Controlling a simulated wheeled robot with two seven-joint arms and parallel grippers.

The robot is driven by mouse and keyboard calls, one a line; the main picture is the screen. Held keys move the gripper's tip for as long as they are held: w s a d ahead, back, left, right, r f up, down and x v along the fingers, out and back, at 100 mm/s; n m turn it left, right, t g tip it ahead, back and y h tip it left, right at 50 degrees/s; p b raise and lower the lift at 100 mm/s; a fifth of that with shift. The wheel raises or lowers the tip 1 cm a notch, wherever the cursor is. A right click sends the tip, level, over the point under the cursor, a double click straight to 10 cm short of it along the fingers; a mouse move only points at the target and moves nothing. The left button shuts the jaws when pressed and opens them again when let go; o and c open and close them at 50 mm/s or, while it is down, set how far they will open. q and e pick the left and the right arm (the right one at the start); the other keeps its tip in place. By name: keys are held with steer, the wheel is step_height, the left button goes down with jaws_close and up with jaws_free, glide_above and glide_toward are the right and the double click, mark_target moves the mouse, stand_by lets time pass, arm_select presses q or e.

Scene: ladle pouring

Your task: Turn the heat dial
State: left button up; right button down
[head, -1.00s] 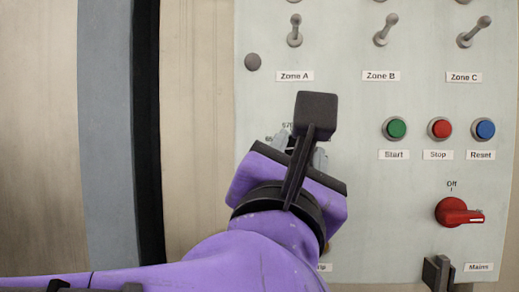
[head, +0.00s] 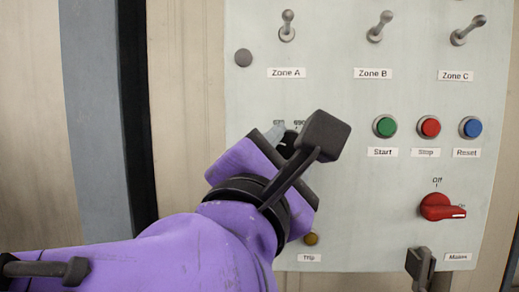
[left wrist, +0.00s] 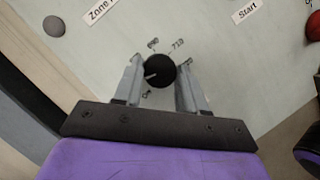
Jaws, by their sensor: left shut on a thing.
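The heat dial (left wrist: 160,71) is a round black knob with a pale pointer line on its face, shown in the left wrist view with small printed numbers around it. My left gripper (left wrist: 161,78) has one grey finger on each side of the dial and is shut on it. In the head view my left gripper (head: 287,140) is at the panel below the Zone A label, and its own body hides the dial there. My right gripper (head: 420,262) shows only as a dark piece at the bottom edge, near the Mains label; its jaw state is unclear.
The pale control panel (head: 340,110) has three toggle switches along the top. The green Start (head: 385,126), red Stop (head: 429,127) and blue Reset (head: 470,128) buttons are right of my left gripper. A red Mains switch (head: 440,207) and an amber Trip light (head: 311,239) are lower.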

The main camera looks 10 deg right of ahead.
arm_select(q)
steer(key=o, duration=1.1)
steer(key=shift+c, duration=0.2)
steer(key=shift+w, duration=0.2)
steer(key=b+v, duration=0.3)
steer(key=v, duration=0.7)
steer(key=shift+s+b, duration=0.3)
steer(key=shift+b, duration=0.1)
